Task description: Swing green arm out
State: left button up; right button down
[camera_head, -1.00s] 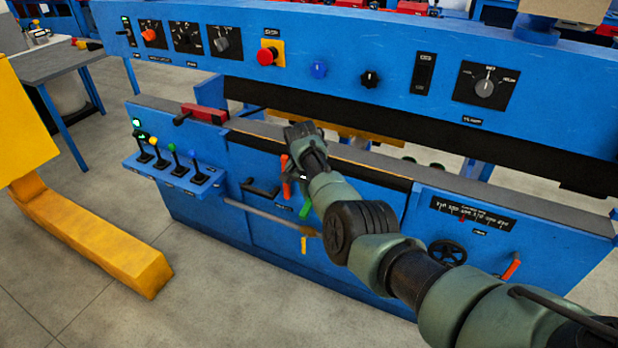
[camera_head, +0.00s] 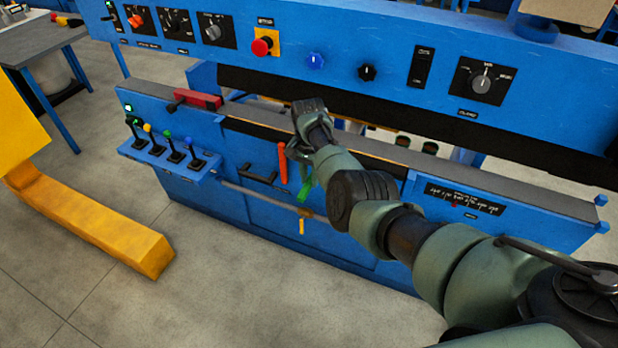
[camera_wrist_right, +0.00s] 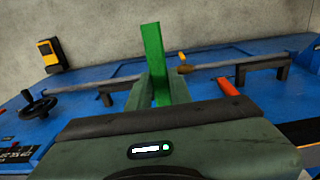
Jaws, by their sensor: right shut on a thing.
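The green arm (camera_head: 305,187) is a flat green bar on the front of the blue machine, right of an upright orange-red handle (camera_head: 282,163). My right gripper (camera_head: 301,154) reaches down over the machine's front edge and is shut on the green arm. In the right wrist view the green arm (camera_wrist_right: 153,55) stands up between the two fingers of my right gripper (camera_wrist_right: 160,92), and its far end sticks out beyond them. The fingers hide its lower part. My left gripper is not in view.
The control panel (camera_head: 330,40) overhangs behind. Grey floor (camera_head: 250,290) is free in front.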

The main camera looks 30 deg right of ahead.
aim_at(310, 180)
jog(key=shift+w+r+y, duration=0.2)
jog(key=shift+r+y, duration=0.1)
jog(key=shift+r, duration=0.15)
jog(key=c, duration=1.3)
grip_release()
jog(key=shift+f, duration=0.15)
jog(key=shift+s, duration=0.1)
notch_tip(310, 180, up, 8)
jog(key=shift+f, duration=0.1)
